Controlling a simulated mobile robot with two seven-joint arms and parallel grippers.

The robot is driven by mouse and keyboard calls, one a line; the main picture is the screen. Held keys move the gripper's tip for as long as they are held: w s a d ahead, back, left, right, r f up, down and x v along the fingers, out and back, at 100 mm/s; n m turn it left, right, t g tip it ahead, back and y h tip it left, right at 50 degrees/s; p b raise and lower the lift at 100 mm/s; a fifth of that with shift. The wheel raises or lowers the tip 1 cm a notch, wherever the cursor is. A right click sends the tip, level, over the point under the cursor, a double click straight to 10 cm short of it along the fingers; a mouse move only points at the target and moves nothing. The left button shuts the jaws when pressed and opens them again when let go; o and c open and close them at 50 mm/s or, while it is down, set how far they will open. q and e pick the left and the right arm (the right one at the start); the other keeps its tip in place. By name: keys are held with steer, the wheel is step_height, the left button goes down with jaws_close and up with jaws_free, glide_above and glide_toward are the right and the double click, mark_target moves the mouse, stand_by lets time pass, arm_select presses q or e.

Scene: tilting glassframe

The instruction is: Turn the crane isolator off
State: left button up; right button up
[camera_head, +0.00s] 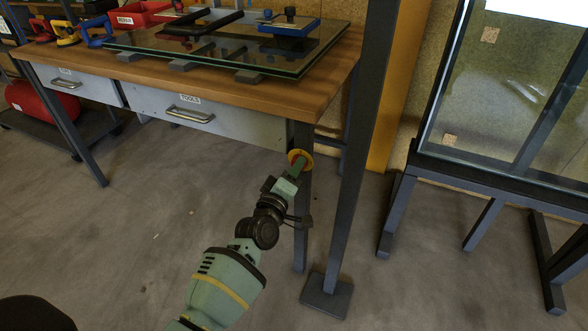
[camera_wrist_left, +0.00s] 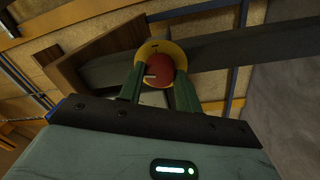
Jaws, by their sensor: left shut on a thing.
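The crane isolator is a red knob on a round yellow plate (camera_head: 307,158), mounted near the top of a dark post at the workbench's front corner. In the left wrist view the red knob (camera_wrist_left: 158,71) sits between the two green fingers, with a small pale mark on its face. My left gripper (camera_head: 299,166) reaches up to it from the lower left and is shut on the knob. In the head view the fingers hide most of the knob. My right gripper is not in view.
The wooden workbench (camera_head: 255,92) holds a glass pane (camera_head: 225,50), suction lifters and a red bin (camera_head: 138,14). A dark upright post (camera_head: 350,190) on a foot plate stands just right of my left arm. A glass frame stand (camera_head: 500,180) is at the right.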

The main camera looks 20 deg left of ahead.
arm_select(q)
steer(key=shift+n, duration=1.2)
steer(key=o, duration=1)
